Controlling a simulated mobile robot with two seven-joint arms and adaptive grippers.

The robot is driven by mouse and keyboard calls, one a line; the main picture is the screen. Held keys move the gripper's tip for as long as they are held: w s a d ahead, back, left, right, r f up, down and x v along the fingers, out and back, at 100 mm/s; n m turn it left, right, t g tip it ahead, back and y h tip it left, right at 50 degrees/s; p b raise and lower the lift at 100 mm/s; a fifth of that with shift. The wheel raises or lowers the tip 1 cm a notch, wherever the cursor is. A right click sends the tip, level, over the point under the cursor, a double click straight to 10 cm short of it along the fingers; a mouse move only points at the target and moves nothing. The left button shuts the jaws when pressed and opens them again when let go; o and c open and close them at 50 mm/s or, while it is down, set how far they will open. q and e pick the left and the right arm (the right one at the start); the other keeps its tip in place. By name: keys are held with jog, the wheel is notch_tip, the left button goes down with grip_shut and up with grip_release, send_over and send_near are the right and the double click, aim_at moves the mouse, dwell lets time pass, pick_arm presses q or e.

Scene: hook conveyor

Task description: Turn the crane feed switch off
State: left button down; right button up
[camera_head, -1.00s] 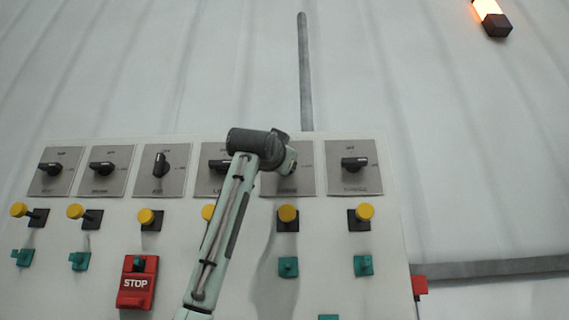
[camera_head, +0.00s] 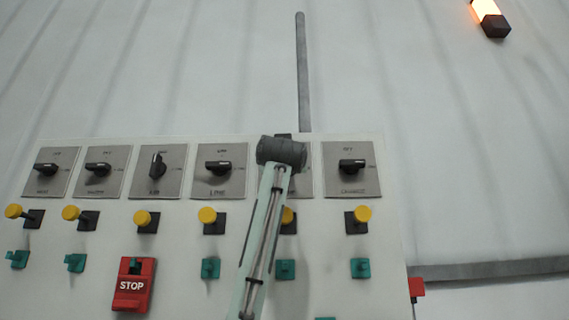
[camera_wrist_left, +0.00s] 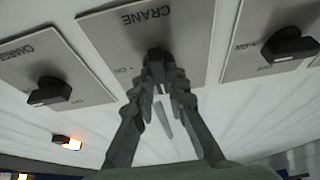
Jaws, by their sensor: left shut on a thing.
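The crane feed switch is a black knob (camera_wrist_left: 157,53) on a grey plate marked CRANE (camera_wrist_left: 187,22) in the left wrist view. My left gripper (camera_wrist_left: 158,72) is shut on this knob, one finger on each side. The fingers cover part of the knob, so its exact angle is hard to read. In the head view my left arm comes up from below and hides the gripper and the knob; only parts of the crane plate (camera_head: 313,182) show beside it. My right gripper is in neither view.
The LINE switch (camera_head: 219,167) is left of the crane plate and another switch (camera_head: 352,166) is right of it, both close by. Below are yellow buttons (camera_head: 207,215), green parts (camera_head: 210,268) and a red STOP box (camera_head: 133,286). An orange lamp (camera_head: 486,10) glows at upper right.

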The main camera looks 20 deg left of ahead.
pick_arm(q)
jog(key=shift+f, duration=0.1)
jog(key=c, duration=1.5)
grip_release()
jog(key=shift+c, duration=0.2)
jog(key=v, duration=1.2)
